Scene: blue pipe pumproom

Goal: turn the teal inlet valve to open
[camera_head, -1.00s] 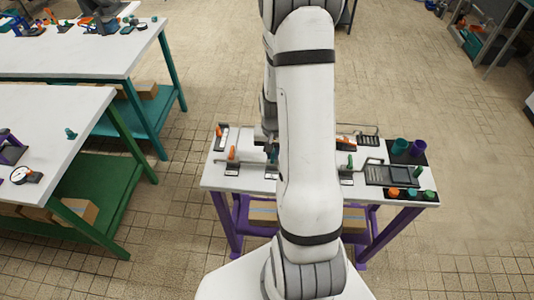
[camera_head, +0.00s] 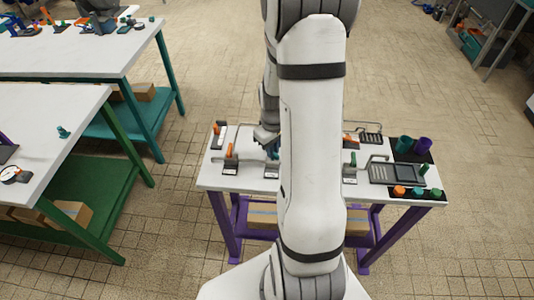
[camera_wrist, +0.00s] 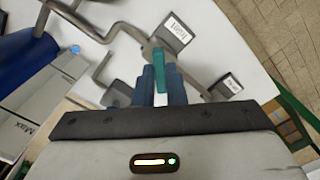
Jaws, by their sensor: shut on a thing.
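The teal inlet valve handle (camera_wrist: 160,68) stands between the two dark blue fingers of my gripper (camera_wrist: 160,82) in the wrist view. The fingers are shut on it, one on each side. A white label reading "Inlet" (camera_wrist: 175,33) is just beyond the handle, beside the grey pipework. In the head view my gripper (camera_head: 269,145) is over the white table, left of my upper arm. The valve is mostly hidden there by the gripper and arm.
Grey pipes run beside the handle in the wrist view. A green-legged table (camera_head: 50,130) is at left.

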